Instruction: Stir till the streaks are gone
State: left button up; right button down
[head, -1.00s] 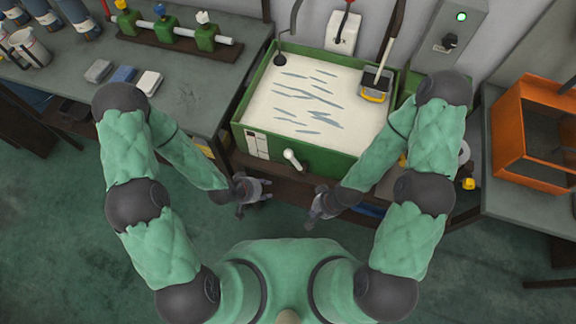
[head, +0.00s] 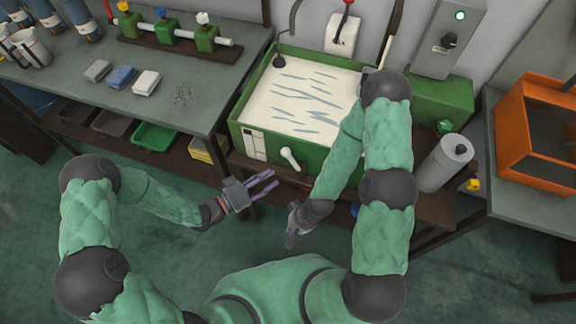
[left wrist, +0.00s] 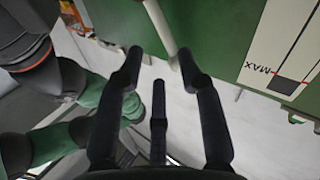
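A green tank (head: 321,157) holds a pale liquid (head: 290,85) with several dark grey streaks on its surface. The upper part of a stick-like handle (head: 387,47) shows at the tank's back right; its lower end is hidden behind my right arm. My left gripper (head: 275,180) is open and empty in front of the tank, below its white front lever (head: 290,157). In the left wrist view its three fingers (left wrist: 160,65) are spread, and the lever (left wrist: 163,30) is just beyond them. My right gripper (head: 291,236) hangs lower, away from the tank; its fingers are unclear.
A dark ladle-like tool (head: 266,70) hangs at the tank's left back corner. A bench (head: 205,95) with small blocks stands left. A grey cylinder (head: 446,163) and an orange frame (head: 520,145) stand right. A green bin (head: 155,137) sits on the lower shelf.

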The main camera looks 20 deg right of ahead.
aim_at(294, 162)
pick_arm(q)
jog(key=b+x, duration=0.1)
jog(key=x, duration=0.8)
grip_shut()
